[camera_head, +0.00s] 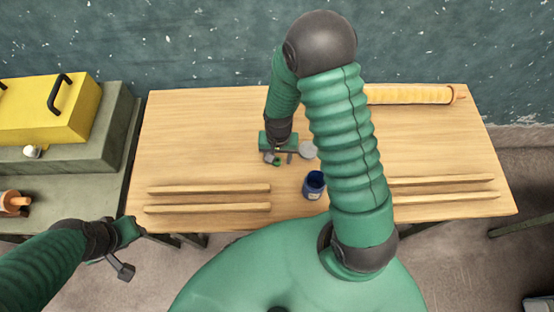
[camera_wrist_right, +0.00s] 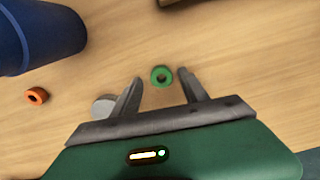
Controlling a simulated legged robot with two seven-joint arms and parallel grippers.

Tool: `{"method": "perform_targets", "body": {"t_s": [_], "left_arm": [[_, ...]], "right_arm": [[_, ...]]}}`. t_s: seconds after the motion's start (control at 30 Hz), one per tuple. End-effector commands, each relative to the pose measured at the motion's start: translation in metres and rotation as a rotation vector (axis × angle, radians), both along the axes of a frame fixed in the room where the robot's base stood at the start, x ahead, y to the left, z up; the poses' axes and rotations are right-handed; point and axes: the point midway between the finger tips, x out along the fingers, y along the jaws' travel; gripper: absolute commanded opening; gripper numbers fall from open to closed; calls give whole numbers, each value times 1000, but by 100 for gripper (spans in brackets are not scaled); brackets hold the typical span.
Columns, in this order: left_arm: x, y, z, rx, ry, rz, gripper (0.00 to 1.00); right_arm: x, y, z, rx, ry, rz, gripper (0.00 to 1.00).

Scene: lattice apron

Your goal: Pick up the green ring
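The green ring (camera_wrist_right: 161,76) lies flat on the wooden table in the right wrist view. It is just beyond and roughly between the fingertips of my right gripper (camera_wrist_right: 160,85), which is open with nothing held. In the head view the green ring (camera_head: 278,163) is a small spot at the fingers of my right gripper (camera_head: 277,158), over the middle of the table. My left gripper (camera_head: 122,262) hangs off the left front of the table, away from the ring; its finger opening is too small to judge.
A blue cup (camera_head: 314,184) stands near the ring; its blue side fills the upper left of the wrist view (camera_wrist_right: 40,38). An orange ring (camera_wrist_right: 36,96) lies beside it. A grey round piece (camera_wrist_right: 103,106) is near the left finger. Wooden strips (camera_head: 208,188) lie along the table front.

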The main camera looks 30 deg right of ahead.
Motion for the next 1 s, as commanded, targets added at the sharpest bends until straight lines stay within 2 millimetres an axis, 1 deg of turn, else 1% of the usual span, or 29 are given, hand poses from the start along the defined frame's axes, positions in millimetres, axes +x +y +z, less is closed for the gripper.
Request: {"method": "perform_targets", "body": {"t_s": [0.03, 0.4, 0.43, 0.7, 0.77, 0.87, 1.0], "left_arm": [[0, 0, 0, 0, 0, 0, 36], [0, 0, 0, 0, 0, 0, 36], [0, 0, 0, 0, 0, 0, 36], [0, 0, 0, 0, 0, 0, 36], [0, 0, 0, 0, 0, 0, 36], [0, 0, 1, 0, 0, 0, 36], [0, 0, 4, 0, 0, 0, 36]], "right_arm": [[0, 0, 0, -1, 0, 0, 51], [0, 2, 1, -3, 1, 1, 2], [0, 2, 1, -2, 0, 1, 0], [0, 1, 1, -1, 0, 1, 0], [0, 1, 4, -1, 0, 1, 0], [2, 1, 18, -2, -5, 0, 0], [2, 1, 54, -3, -7, 1, 0]]}}
